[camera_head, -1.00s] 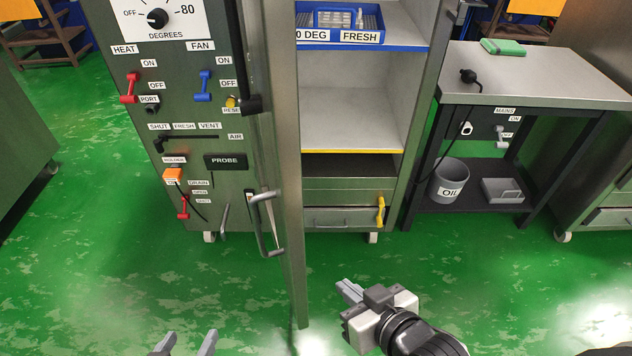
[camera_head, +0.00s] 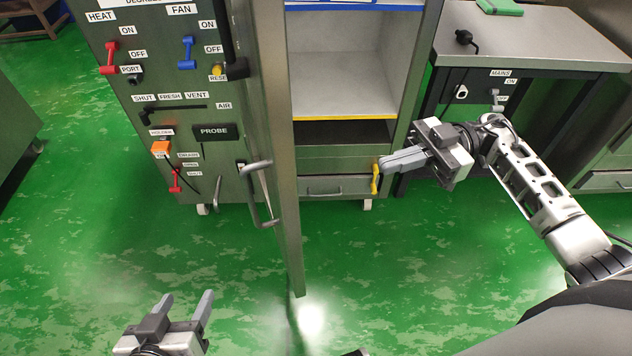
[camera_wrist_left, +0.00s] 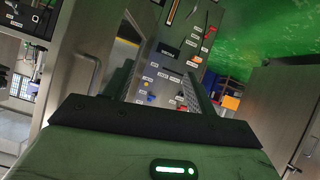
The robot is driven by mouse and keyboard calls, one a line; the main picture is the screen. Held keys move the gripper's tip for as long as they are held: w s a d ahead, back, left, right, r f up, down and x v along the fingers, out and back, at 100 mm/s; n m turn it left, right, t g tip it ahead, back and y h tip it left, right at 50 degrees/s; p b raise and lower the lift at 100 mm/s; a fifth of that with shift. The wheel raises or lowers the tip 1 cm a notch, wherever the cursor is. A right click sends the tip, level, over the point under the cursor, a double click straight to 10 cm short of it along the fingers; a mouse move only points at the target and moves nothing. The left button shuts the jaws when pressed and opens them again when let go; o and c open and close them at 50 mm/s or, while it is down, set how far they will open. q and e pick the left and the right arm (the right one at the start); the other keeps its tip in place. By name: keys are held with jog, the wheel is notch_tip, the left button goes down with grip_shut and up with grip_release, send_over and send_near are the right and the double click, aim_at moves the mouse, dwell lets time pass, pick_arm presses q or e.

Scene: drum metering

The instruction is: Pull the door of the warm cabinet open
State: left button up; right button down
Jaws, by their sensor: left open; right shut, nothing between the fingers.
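The warm cabinet's door (camera_head: 283,205) stands swung out from the cabinet, edge-on in the head view, with the shelves showing to its right. Its bar handle (camera_head: 258,195) is on the door's left face, and a bar handle also shows in the left wrist view (camera_wrist_left: 84,72). My left gripper (camera_head: 188,303) is open and empty, low and left of the door, apart from the handle. My right gripper (camera_head: 386,164) is shut and empty. Its tips are close beside the yellow handle (camera_head: 376,178) at the cabinet's lower right; I cannot tell whether they touch.
The cabinet's control panel (camera_head: 178,80) with red and blue levers is left of the door. A steel side table (camera_head: 535,40) stands at the right, partly behind my right arm. The green floor (camera_head: 90,240) is clear at the left and front.

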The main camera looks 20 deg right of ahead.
pick_arm(q)
jog(key=shift+w+a+r+p, duration=0.15)
jog(key=shift+r+p, duration=0.25)
jog(key=shift+p, duration=0.5)
pick_arm(e)
jog(key=a, duration=1.3)
jog(key=shift+s+a, duration=0.25)
jog(key=shift+a, duration=0.05)
